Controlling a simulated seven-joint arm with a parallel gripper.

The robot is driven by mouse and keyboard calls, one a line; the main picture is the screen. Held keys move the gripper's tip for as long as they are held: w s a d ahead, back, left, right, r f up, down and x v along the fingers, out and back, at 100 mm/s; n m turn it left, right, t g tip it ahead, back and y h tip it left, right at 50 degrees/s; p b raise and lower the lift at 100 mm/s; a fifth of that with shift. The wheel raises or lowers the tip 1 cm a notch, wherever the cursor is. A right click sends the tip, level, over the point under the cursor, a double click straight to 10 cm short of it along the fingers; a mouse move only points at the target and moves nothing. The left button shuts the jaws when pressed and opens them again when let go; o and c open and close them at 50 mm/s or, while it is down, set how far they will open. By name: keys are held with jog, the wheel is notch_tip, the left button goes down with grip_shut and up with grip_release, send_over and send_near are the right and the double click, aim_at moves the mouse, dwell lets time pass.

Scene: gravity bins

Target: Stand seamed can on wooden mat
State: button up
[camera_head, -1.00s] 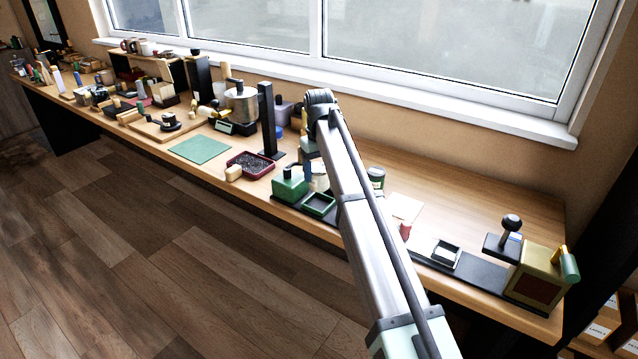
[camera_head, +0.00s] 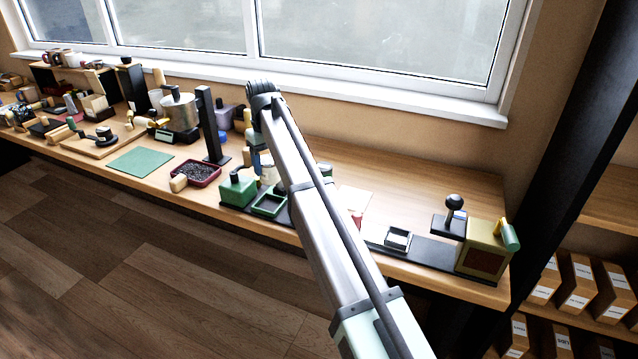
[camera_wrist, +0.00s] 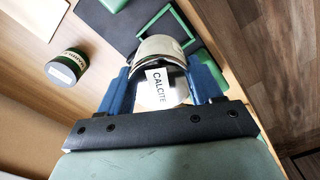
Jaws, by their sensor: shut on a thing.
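The seamed can (camera_wrist: 163,88) is silvery metal with a white label reading CALCITE. In the wrist view it sits between the two blue fingers of my gripper (camera_wrist: 163,76), which is shut on it. In the head view the can (camera_head: 268,173) shows partly behind my arm, close to the green boxes. I cannot tell whether it touches the surface below. A pale flat square (camera_wrist: 35,14), seemingly the wooden mat, lies at the wrist view's upper left. It also shows in the head view (camera_head: 356,200), right of my arm and partly hidden by it.
A dark green labelled can (camera_wrist: 67,67) stands between the mat and my gripper. A green open tray (camera_head: 270,205) and green box (camera_head: 238,190) lie on a dark strip beside the held can. A black post (camera_head: 212,125) stands left. The back right of the bench is clear.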

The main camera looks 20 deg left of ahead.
jog(key=w+d+f, duration=0.1)
jog(key=w+d, duration=0.6)
jog(key=d, duration=0.3)
jog(key=w+d+f, duration=0.2)
jog(key=w+d, duration=0.5)
jog(key=d, duration=0.3)
jog(key=shift+d+f, duration=0.3)
jog(key=shift+w, duration=0.1)
jog(key=shift+f, duration=0.15)
jog(key=shift+f, duration=2.85)
jog(key=shift+f, duration=0.5)
jog(key=o, duration=1.7)
